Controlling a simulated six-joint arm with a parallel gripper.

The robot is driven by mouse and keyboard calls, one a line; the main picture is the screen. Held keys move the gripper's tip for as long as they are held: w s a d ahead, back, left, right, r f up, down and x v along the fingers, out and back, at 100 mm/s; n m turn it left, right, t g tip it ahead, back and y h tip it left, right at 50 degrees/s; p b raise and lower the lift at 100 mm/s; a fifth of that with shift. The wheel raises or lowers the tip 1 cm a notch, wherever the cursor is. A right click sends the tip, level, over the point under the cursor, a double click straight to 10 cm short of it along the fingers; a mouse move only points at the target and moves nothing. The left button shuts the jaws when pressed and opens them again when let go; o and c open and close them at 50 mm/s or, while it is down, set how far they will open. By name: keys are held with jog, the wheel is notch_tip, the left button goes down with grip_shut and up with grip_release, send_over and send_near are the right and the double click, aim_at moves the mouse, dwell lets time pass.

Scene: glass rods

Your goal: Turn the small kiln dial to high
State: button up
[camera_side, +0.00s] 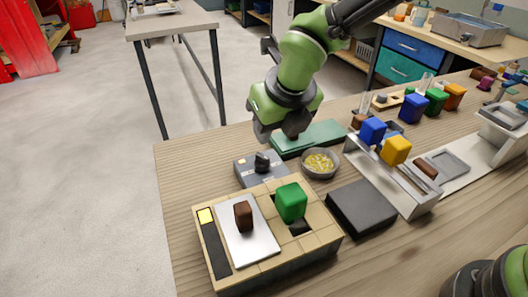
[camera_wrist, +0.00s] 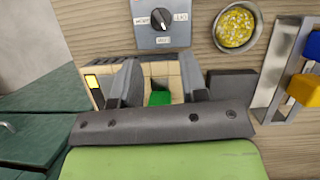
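The kiln dial is a dark round knob (camera_side: 262,162) on a small grey control box (camera_side: 246,175) beside the tan brick kiln (camera_side: 215,275). I cannot read the labels reliably. My gripper (camera_side: 290,134) is above and behind the control box in the side view, apart from the knob. In the wrist view its two fingers (camera_wrist: 160,78) are spread with nothing held between them.
A green block (camera_side: 291,201) and a brown block (camera_side: 243,216) on a metal plate are on the kiln. A bowl of yellow bits (camera_side: 320,163) stands right of the control box. A dark slab (camera_side: 361,208) and a metal rack (camera_side: 415,200) with coloured blocks are farther right.

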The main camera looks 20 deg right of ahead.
aim_at(263, 156)
jog(key=x, duration=1)
jog(key=shift+r, duration=0.1)
